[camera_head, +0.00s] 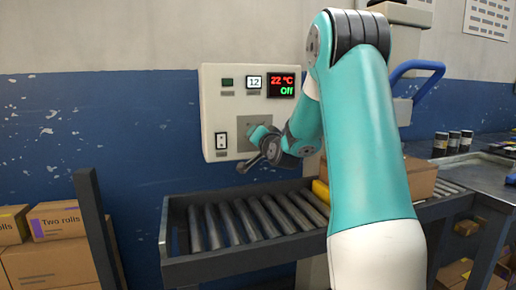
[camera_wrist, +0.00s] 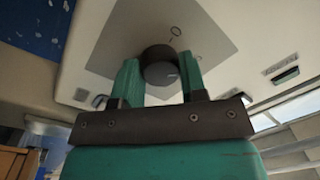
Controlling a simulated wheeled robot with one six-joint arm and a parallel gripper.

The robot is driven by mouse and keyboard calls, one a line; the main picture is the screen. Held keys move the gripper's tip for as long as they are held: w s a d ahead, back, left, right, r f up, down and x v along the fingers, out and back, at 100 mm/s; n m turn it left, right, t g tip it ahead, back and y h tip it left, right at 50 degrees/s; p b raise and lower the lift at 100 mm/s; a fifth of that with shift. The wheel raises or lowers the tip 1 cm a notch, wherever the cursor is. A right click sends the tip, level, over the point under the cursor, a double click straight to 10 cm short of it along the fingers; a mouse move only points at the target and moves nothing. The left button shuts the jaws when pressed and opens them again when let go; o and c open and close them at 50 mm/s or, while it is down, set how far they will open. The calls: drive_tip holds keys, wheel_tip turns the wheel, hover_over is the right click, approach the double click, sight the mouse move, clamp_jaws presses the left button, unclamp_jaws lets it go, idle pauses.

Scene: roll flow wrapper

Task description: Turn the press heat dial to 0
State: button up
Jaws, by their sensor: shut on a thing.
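The press heat dial (camera_wrist: 158,62) is a dark round knob on a grey square plate (camera_wrist: 120,45), seen in the wrist view. A small round mark, like a 0, shows on the plate beyond the knob. My gripper (camera_wrist: 160,72) is shut on the dial, with one teal finger on each side. A faint light line shows on the knob's face. In the head view my gripper (camera_head: 262,136) is at the plate on the white control panel (camera_head: 212,95), and my arm and gripper hide the dial. The red and green display (camera_head: 282,85) reads 22 °C and Off.
The panel also has a green button (camera_head: 227,83), a small display reading 12 (camera_head: 254,82) and a switch (camera_head: 221,140). A roller conveyor (camera_head: 240,225) runs below it. A cardboard box (camera_head: 420,178) stands on the right and a blue handle (camera_head: 420,66) above it.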

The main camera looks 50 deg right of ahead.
drive_tip(key=shift+d+f+n+g+b, duration=0.1)
drive_tip(key=shift+n+g+b, duration=0.05)
drive_tip(key=shift+n+b, duration=2.8)
drive_tip(key=shift+f+n+g+b, duration=0.15)
drive_tip(key=shift+n+b, duration=2.15)
drive_tip(key=shift+n, duration=1.15)
drive_tip(key=shift+s+r, duration=0.1)
drive_tip(key=shift+r, duration=0.05)
drive_tip(key=o, duration=0.9)
drive_tip(key=shift+r, duration=0.1)
